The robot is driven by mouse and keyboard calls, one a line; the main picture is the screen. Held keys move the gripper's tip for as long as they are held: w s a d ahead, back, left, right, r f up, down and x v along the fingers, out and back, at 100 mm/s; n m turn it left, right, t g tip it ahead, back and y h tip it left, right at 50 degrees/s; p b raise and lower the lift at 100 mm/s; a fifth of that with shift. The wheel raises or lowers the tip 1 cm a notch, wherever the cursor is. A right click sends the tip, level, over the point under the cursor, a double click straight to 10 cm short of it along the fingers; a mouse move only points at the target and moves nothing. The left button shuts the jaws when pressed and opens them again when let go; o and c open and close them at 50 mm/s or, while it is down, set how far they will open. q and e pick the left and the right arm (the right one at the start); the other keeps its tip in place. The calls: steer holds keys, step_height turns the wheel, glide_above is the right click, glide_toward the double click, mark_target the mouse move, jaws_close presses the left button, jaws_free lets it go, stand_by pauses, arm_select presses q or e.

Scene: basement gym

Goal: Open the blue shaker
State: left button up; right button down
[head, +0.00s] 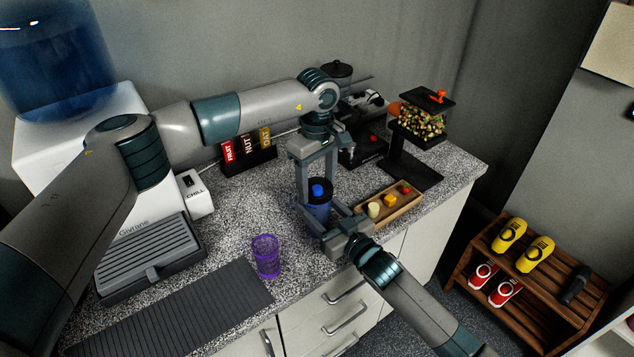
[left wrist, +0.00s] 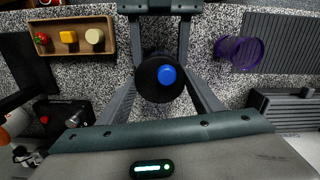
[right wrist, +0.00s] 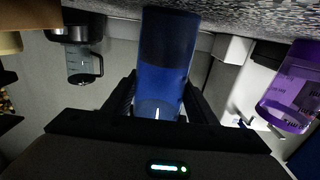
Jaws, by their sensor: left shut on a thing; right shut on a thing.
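The blue shaker (head: 318,213) stands upright on the speckled counter, with a dark lid and a blue cap (head: 318,190) on top. My left gripper (head: 317,184) comes down from above and is shut on the lid; the left wrist view shows the dark lid (left wrist: 150,84) and blue cap (left wrist: 167,74) between its fingers. My right gripper (head: 322,212) reaches in low from the front and is shut on the shaker's body. The right wrist view shows the translucent blue body (right wrist: 160,85) between its fingers. The fingers hide parts of the shaker.
A purple cup (head: 266,258) stands left of the shaker, near a dark ribbed mat (head: 180,315). A wooden tray (head: 408,208) with small items lies close on the right. Behind are a bar holder (head: 248,160) and a dark stand (head: 410,172). A water dispenser (head: 85,150) stands left.

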arm_select(q)
steer(key=n, duration=1.4)
steer(key=shift+r+n, duration=0.1)
steer(key=shift+n, duration=0.3)
steer(key=n, duration=1.1)
steer(key=shift+n, duration=0.4)
steer(key=n, duration=0.3)
steer(key=shift+r, duration=0.5)
steer(key=shift+r, duration=0.35)
steer(key=shift+r, duration=0.4)
